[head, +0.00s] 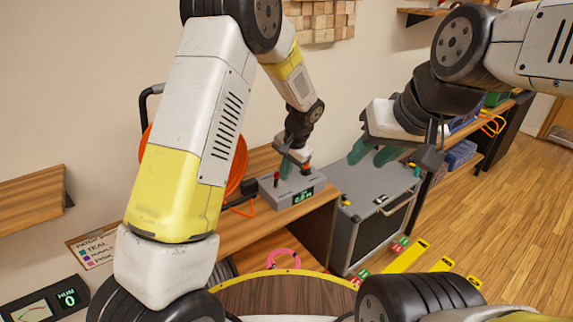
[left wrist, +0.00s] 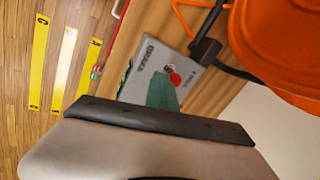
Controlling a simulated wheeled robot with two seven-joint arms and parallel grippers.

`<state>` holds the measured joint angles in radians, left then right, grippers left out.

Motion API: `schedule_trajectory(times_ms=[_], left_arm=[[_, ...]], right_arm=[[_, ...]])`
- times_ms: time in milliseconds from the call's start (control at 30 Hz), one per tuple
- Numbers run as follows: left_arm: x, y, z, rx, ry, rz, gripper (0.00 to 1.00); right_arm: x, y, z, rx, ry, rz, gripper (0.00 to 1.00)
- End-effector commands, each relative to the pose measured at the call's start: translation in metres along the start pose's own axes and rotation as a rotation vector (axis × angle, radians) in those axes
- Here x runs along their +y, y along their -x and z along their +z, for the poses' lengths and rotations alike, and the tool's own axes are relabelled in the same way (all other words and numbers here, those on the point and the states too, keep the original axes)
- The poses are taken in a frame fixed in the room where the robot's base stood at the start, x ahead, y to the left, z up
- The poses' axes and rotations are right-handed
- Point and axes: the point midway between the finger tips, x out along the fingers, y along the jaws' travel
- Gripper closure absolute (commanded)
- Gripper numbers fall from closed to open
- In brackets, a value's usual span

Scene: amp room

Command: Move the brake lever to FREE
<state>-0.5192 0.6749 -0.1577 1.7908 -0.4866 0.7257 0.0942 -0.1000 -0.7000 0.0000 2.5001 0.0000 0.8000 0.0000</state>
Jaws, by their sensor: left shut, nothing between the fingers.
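A grey control box (head: 290,191) with a green-lit display stands on the wooden bench. Red-topped controls stick up from it, one at its left (head: 277,177). In the left wrist view the box (left wrist: 148,68) has lettering that seems to read BRAKE, and a red knob (left wrist: 175,79); I cannot read a FREE mark or tell the lever's position. My left gripper (head: 290,168) is over the box with green fingers shut and empty. A fingertip (left wrist: 163,92) is beside the red knob; contact is unclear. My right gripper (head: 373,153) is open and empty above the grey case.
A grey case (head: 366,190) with knobs on top stands right of the bench. An orange cable reel (head: 238,165) is behind my left arm. A pink cable coil (head: 283,258) lies lower down. Yellow strips (head: 405,257) mark the open wooden floor at right.

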Motion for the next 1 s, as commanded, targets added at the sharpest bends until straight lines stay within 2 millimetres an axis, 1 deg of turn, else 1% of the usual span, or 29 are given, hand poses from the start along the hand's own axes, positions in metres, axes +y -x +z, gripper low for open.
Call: schedule_trajectory(times_ms=[33,300,367,433,667,1000], left_arm=[[-0.006,0.0,0.0,-0.008,0.007,0.03,1.0],[-0.026,0.001,-0.006,-0.068,-0.011,0.251,1.0],[-0.027,0.002,-0.007,-0.079,-0.018,0.288,1.0],[-0.025,0.003,-0.006,-0.078,-0.023,0.28,1.0],[-0.025,0.004,-0.006,-0.078,-0.021,0.277,1.0],[-0.029,0.017,-0.007,-0.076,-0.021,0.276,1.0]], right_arm=[[0.0,0.0,0.0,0.0,0.0,0.0,0.64],[0.0,0.0,0.0,0.0,0.0,0.0,0.64],[0.0,0.0,0.0,0.0,0.0,0.0,0.64],[0.0,0.0,0.0,0.0,0.0,0.0,0.64],[0.0,0.0,0.0,0.0,0.0,0.0,0.64],[0.0,0.0,0.0,0.0,0.0,0.0,0.64]])
